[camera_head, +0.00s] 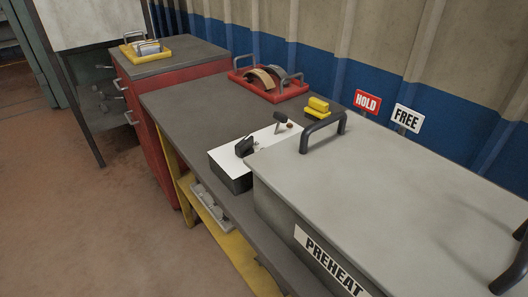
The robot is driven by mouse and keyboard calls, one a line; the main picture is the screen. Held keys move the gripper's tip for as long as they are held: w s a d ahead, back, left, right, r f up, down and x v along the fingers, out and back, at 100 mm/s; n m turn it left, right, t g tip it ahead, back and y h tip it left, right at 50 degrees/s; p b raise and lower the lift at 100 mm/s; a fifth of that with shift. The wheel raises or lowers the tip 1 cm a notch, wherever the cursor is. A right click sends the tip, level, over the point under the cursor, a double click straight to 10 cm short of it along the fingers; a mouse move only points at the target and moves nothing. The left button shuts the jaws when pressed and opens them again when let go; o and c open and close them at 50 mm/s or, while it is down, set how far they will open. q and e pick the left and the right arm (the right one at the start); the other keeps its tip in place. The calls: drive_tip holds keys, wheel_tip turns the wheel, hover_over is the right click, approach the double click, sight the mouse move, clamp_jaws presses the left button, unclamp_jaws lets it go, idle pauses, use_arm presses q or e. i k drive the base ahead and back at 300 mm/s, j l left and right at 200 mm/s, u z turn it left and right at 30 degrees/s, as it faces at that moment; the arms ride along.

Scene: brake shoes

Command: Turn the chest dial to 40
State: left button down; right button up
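The grey chest (370,185) with a PREHEAT label (328,262) on its front fills the right side of the bench, its lid closed. A small control box with a white top (262,148) stands against the chest's left end. On it are a black knob (245,146), which looks like the dial, and a dark lever (281,118) beside a small brown button. No scale numbers are readable, so I cannot tell the dial's setting. Neither of my grippers is in view.
A black handle (322,130) rises from the chest lid; another dark handle shows at the right edge. Behind stand HOLD (367,103) and FREE (406,117) signs, a yellow block (317,106) and a red tray (245,78) with curved shoes. The bench (190,105) is clear at left.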

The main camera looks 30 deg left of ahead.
sight(243, 148)
drive_tip(key=k+j+u, duration=0.25)
drive_tip(key=j+u, duration=0.25)
drive_tip(key=j, duration=0.2)
drive_tip(key=k+j+u, duration=0.25)
drive_tip(key=j, duration=0.2)
drive_tip(key=j+u, duration=0.25)
drive_tip(key=i+j, duration=0.05)
drive_tip(key=j, duration=0.05)
